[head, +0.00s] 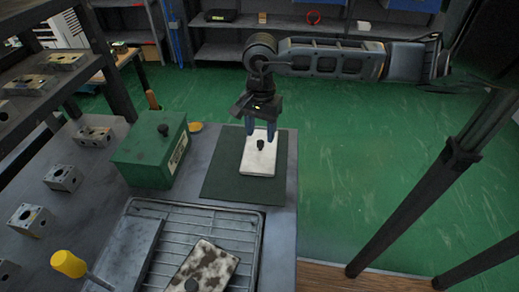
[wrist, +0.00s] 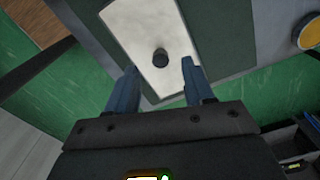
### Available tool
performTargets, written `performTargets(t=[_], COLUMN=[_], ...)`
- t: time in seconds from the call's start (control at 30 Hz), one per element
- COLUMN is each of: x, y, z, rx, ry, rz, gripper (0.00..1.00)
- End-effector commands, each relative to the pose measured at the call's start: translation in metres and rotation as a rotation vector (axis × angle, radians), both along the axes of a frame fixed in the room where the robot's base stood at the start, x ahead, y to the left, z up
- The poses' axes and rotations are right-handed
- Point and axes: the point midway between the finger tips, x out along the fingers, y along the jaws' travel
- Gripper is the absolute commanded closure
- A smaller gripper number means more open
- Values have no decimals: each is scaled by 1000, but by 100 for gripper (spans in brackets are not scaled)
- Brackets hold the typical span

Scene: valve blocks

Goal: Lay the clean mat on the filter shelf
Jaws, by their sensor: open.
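The clean white mat (head: 257,160), a flat rectangular plate with a black knob (head: 260,145), lies on a dark green pad (head: 222,180) on the bench. It also shows in the wrist view (wrist: 135,30). In the wrist view the knob (wrist: 160,58) sits just beyond the gap between the fingertips (wrist: 160,68). A stained mat (head: 207,270) with a dark knob lies on a wire rack tray (head: 180,212). I cannot tell whether this rack is the filter shelf.
A green box (head: 150,155) with a black knob stands left of the pad. A yellow-handled tool (head: 68,264) lies at the front left, near several metal valve blocks (head: 62,177). A dark post (head: 430,190) stands on the right. Green floor lies right of the bench.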

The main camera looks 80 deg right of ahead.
Motion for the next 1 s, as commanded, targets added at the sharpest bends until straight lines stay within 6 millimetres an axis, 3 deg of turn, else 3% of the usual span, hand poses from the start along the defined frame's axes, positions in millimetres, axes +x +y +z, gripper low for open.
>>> performTargets(t=[0.33,0.67,1.0], x=[1,1,1], y=[3,2,2], z=[-37,-43,-42], rx=[4,2,2], ry=[0,0,0], rz=[-3,-1,-1], gripper=[48,48,80])
